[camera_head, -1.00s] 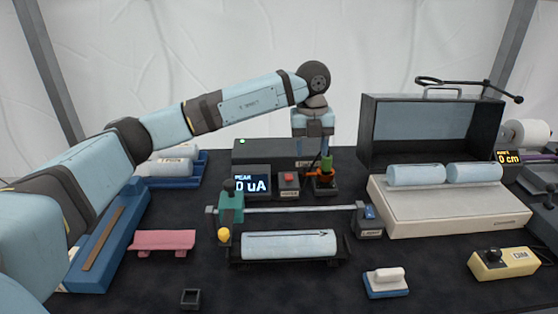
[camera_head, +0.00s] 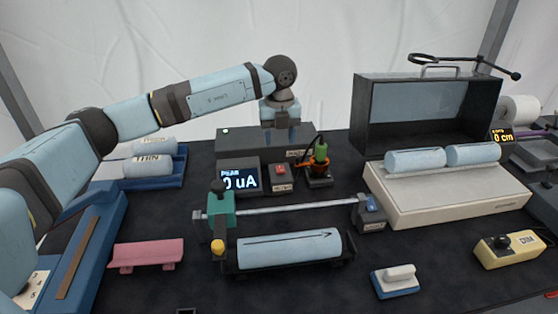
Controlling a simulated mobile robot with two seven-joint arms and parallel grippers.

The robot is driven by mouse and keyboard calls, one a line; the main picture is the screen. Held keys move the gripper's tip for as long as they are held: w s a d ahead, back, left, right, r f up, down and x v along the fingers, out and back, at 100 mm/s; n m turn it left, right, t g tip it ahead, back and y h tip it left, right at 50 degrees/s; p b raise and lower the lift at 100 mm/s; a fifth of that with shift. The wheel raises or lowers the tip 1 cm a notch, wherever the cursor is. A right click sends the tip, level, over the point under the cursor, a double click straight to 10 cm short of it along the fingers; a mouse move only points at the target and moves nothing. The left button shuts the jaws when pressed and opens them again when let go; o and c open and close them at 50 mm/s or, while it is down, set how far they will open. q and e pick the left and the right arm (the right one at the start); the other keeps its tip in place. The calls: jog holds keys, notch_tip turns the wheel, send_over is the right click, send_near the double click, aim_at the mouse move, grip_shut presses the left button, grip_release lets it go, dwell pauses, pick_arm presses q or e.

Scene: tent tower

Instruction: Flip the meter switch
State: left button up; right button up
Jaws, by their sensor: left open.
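The meter has a dark display (camera_head: 239,178) reading "0 uA" near the middle of the table. Next to it on the right is a small dark block with a red switch (camera_head: 281,169). A long dark box (camera_head: 234,142) with a small light stands behind them. My left gripper (camera_head: 281,143) points down, open and empty, behind and above the red switch. It overlaps the dark box in the picture, and I cannot tell whether it touches anything. My right gripper is out of view.
A green-handled tool (camera_head: 320,152) stands in an orange holder right of the switch. A rail (camera_head: 290,207) with a teal clamp runs in front, with a pale roll (camera_head: 289,249) below it. An open dark case (camera_head: 428,113) stands at the right. A pink stand (camera_head: 146,254) sits front left.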

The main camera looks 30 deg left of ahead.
aim_at(279, 166)
pick_arm(q)
notch_tip(279, 166, down, 8)
jog(key=shift+r, duration=0.1)
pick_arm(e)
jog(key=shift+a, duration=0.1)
pick_arm(q)
jog(key=shift+c, duration=0.5)
jog(key=c, duration=0.8)
jog(key=t+b, duration=0.1)
jog(key=t+y+b, duration=0.1)
jog(key=y+b, duration=0.1)
jog(key=shift+s+d+t, duration=0.25)
jog(key=shift+s+t, duration=0.05)
jog(key=shift+t, duration=0.1)
jog(key=shift+t+y+b, duration=0.3)
jog(key=shift+b, duration=0.2)
jog(key=shift+r, duration=0.25)
jog(key=o, duration=0.9)
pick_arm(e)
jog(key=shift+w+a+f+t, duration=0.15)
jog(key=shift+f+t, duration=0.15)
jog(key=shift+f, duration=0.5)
